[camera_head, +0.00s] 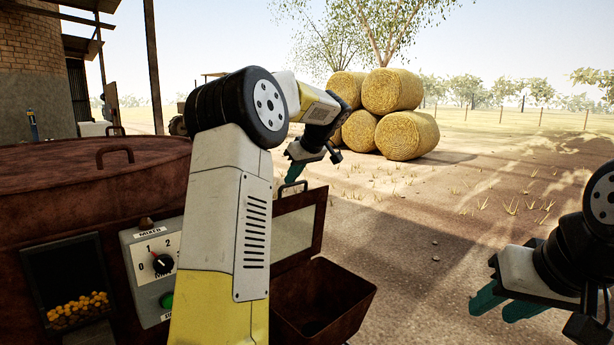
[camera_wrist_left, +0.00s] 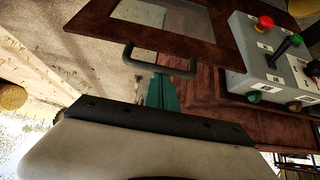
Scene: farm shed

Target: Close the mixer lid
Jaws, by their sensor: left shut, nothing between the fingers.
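The mixer (camera_head: 60,200) is a rusty brown machine at the left of the head view. Its lid (camera_head: 315,222) is a brown panel with a pale window and a dark handle, standing raised above an open brown bin. The lid also shows at the top of the wrist view (camera_wrist_left: 90,22), with its handle (camera_wrist_left: 192,68) facing my fingers. My left gripper (camera_head: 294,175) has its green fingers together and empty, with the tips at the handle; I cannot tell if they touch it. My right gripper (camera_head: 500,303) is open and empty at the right, away from the mixer.
A grey control box (camera_head: 150,260) with a dial and green button sits on the mixer's front, partly behind my left arm. The open bin (camera_head: 340,300) juts out below the lid. Hay bales (camera_head: 405,135) lie far behind. The ground right of the bin is clear.

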